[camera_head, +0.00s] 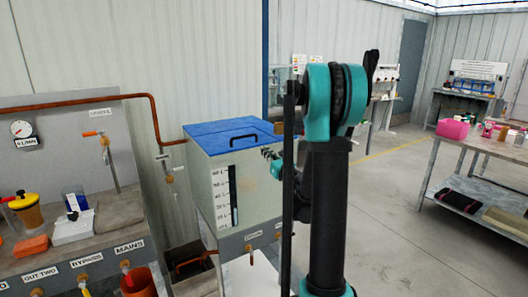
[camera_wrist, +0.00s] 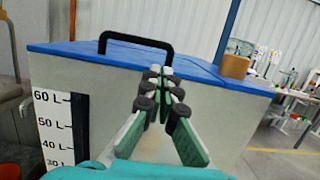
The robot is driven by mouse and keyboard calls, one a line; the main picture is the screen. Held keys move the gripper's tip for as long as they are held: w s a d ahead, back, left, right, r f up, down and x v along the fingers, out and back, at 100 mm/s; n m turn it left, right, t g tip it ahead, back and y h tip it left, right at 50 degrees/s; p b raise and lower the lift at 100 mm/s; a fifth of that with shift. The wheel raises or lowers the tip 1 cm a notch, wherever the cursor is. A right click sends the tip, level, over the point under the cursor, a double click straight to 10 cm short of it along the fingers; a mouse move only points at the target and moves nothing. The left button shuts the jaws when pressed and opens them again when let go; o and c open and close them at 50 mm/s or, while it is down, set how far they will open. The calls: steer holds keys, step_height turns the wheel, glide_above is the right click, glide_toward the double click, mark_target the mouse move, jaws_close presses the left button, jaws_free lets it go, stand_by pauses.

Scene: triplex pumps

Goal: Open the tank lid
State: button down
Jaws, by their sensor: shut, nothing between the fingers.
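The tank (camera_head: 238,182) is a pale box with a litre scale on its front. Its blue lid (camera_head: 225,134) lies flat and closed on top, with a black bar handle (camera_head: 245,139) near the front edge. In the wrist view the lid (camera_wrist: 190,62) and its black handle (camera_wrist: 135,38) show at the tank's top edge, with the scale (camera_wrist: 58,128) at left. My gripper (camera_wrist: 160,75) is shut and empty, in front of the tank's front wall. In the head view my gripper (camera_head: 268,154) is beside the tank's right side.
A small brown block (camera_wrist: 235,66) sits at the lid's right side. A workbench with a gauge (camera_head: 21,129), valves and a copper pipe (camera_head: 90,99) stands left of the tank. A table (camera_head: 480,150) with bottles is at right. The floor (camera_head: 400,210) between is clear.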

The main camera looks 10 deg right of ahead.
mark_target(256, 141)
steer(key=x, duration=0.7)
steer(key=shift+w+a+r, duration=0.1)
steer(key=shift+w+a, duration=0.05)
steer(key=shift+w, duration=0.2)
steer(key=shift+r, duration=0.15)
